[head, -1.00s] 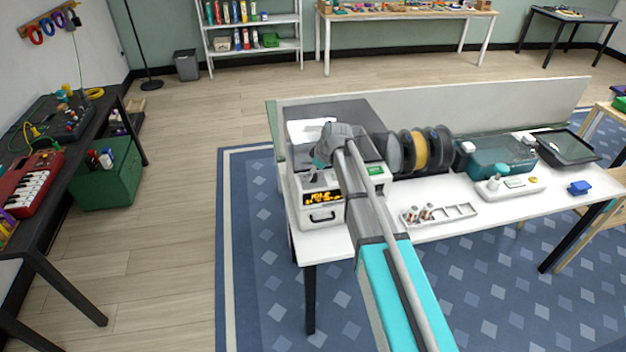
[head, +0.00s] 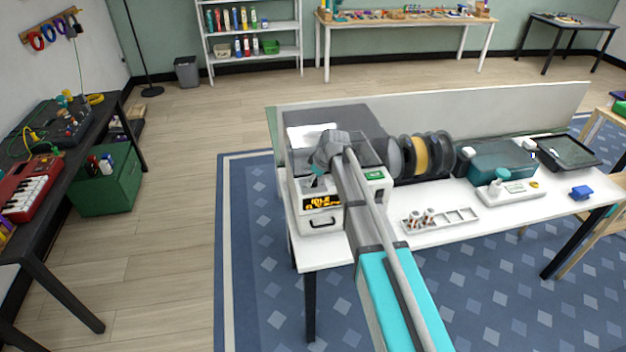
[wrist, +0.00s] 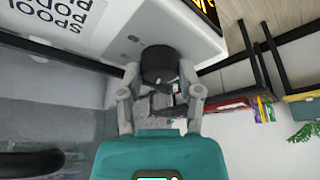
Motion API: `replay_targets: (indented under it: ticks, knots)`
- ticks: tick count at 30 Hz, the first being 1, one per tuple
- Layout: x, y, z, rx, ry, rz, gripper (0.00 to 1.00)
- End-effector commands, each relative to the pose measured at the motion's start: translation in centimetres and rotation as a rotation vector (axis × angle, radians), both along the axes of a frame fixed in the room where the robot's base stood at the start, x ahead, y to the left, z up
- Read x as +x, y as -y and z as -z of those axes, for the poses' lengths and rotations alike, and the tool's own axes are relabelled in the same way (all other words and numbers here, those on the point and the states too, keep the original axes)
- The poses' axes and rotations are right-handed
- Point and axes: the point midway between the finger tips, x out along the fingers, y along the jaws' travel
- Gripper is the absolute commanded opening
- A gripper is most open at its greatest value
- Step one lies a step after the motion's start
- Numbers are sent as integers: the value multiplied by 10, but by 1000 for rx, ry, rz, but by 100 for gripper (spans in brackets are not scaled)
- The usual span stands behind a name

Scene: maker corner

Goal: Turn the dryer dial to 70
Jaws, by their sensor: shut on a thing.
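The dryer (head: 330,229) is a white box with an orange lit display (head: 322,202), at the left end of the white table in the head view. The display digits are too small to read surely. My gripper (head: 315,172) is at the top front of the dryer and hides the dial in that view. In the wrist view, the round black dial (wrist: 159,62) sits on the white panel between the two fingers of my gripper (wrist: 159,72), which are shut on its sides. The dial's pointer and scale are not readable; the orange display is cut off at the top edge.
Filament spools (head: 420,155) stand right of the dryer, close to my arm. A white tray (head: 462,217) with small parts lies in front of them. A teal box (head: 503,160) and a dark tablet (head: 566,152) are further right. Open floor lies left of the table.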

Motion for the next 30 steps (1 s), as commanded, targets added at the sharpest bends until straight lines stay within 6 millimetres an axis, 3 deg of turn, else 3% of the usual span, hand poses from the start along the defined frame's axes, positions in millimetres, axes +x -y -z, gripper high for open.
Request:
replay_targets:
  ticks: [1, 3, 17, 30]
  knots:
    - [0, 0, 0, 0, -1, 0, 11]
    - [0, 0, 0, 0, -1, 0, 0]
    - [-1, 0, 0, 0, -1, 78, 0]
    - [-3, -1, 0, -1, 0, 396, 0]
